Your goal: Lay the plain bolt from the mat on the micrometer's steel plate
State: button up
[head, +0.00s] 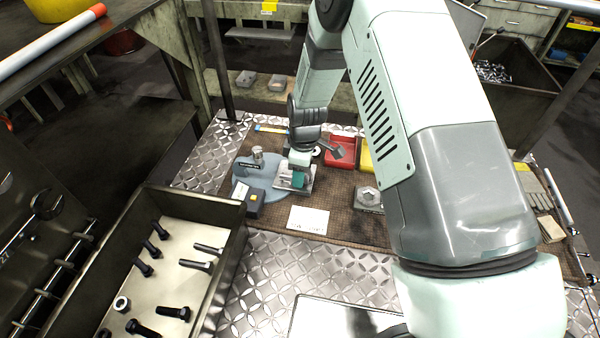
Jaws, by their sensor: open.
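I cannot make out the plain bolt; my gripper and arm hide part of the mat. A grey block with a hexagonal top (368,196) sits right of my gripper.
A metal tray (240,236) with several dark bolts and a nut stands at the front left. A white card (308,219) lies on the mat. Red (341,149) and yellow (366,160) bins stand behind. A dark box (253,202) sits by the round base.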

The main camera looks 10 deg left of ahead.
jog(key=s+d+r+m+t, duration=0.1)
jog(key=s+d+r+m, duration=0.2)
jog(key=r, duration=0.8)
jog(key=s+d+r+m+t, duration=0.15)
jog(key=d+r, duration=0.35)
jog(key=r, duration=0.5)
jog(key=s+d+r+m, duration=0.25)
jog(key=d+r, duration=0.25)
jog(key=r, duration=0.6)
jog(key=s+d+r+m+t, duration=0.1)
jog(key=s+d+r+m, duration=0.3)
jog(key=s, duration=0.5)
jog(key=s+d+r+m+t, duration=0.2)
jog(key=s+d+r+m, duration=0.2)
jog(key=s, duration=0.5)
jog(key=d+m, duration=0.1)
jog(key=m, duration=0.1)
jog(key=shift+d+r+m+h, duration=0.2)
jog(key=shift+m+h, duration=0.1)
jog(key=shift+h, duration=0.1)
jog(key=shift+w, duration=0.1)
jog(key=shift+c, duration=0.4)
